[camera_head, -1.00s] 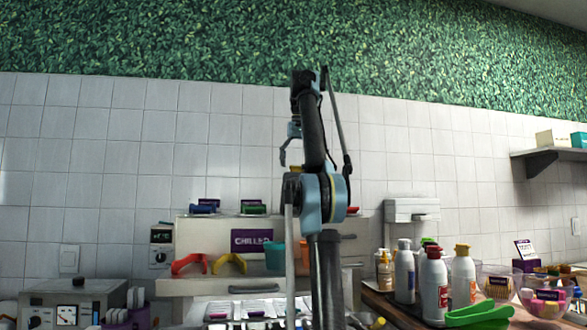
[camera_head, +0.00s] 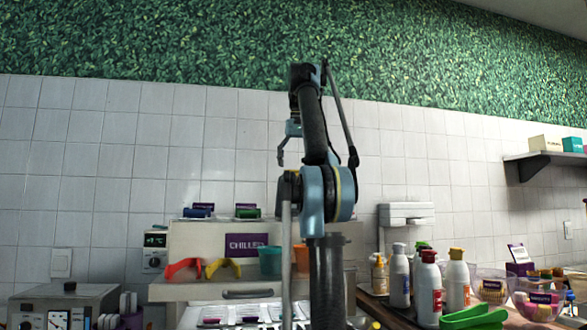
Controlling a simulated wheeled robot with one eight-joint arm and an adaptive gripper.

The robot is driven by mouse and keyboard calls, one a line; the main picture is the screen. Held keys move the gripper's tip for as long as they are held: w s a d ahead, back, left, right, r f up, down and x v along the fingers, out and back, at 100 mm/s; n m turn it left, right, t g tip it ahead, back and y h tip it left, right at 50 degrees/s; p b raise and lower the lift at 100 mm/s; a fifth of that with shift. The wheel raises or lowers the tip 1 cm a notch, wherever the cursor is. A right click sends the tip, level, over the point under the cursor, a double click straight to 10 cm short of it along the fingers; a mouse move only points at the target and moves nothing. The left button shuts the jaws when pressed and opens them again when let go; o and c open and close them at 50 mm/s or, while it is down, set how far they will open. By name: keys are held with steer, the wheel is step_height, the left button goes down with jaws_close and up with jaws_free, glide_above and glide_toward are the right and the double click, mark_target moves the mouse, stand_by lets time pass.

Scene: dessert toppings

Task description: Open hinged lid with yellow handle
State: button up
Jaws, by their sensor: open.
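A yellow curved piece, handle-like (camera_head: 222,267), stands on the front ledge of the chilled station, just right of a similar red one (camera_head: 184,268). I cannot tell whether it is fixed to a lid, and no hinge is clear. My gripper (camera_head: 284,157) is raised high in front of the tiled wall, above and to the right of the yellow piece in the picture, pointing downward. It is open, with nothing seen in it, and well apart from the station. My arm hides part of the station's right side.
The chilled station (camera_head: 190,240) carries a teal cup (camera_head: 270,261) and several inset pans below. Bottles (camera_head: 428,285), clear bowls (camera_head: 538,300) and green tongs (camera_head: 475,318) crowd the right counter. A control box (camera_head: 62,305) stands at left. The air around my gripper is clear.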

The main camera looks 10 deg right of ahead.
steer(key=shift+s, duration=2.9)
